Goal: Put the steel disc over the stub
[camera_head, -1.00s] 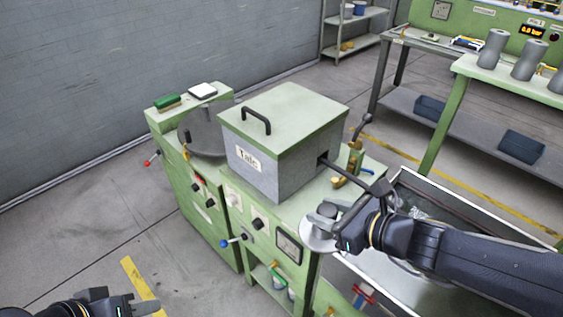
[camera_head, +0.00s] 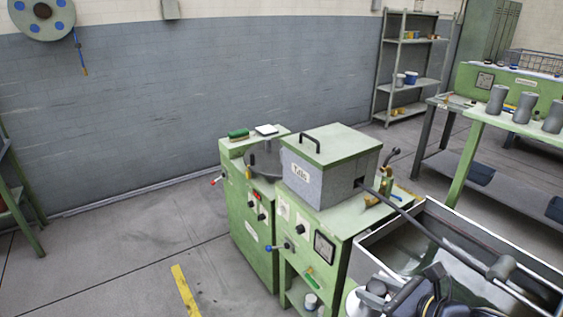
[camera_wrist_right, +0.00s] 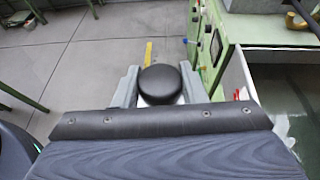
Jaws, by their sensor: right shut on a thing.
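The steel disc (camera_head: 353,303) is a pale flat round plate with a dark knob on top, at the bottom of the head view. My right gripper (camera_head: 378,292) is shut on its knob; the arm hides part of the disc. In the right wrist view the black round knob (camera_wrist_right: 166,82) sits between the two grey fingers, with a little of the pale disc below it. A grey round plate with a short upright post (camera_head: 266,160) is on the left green machine, well away from the disc; I cannot tell whether that post is the stub. My left gripper is out of view.
A lidded box marked Talc (camera_head: 318,180) stands on the green machine, with a long dark rod (camera_head: 430,234) running out over an open metal trough (camera_head: 470,235). A brass fitting (camera_head: 383,190) stands beside the box.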

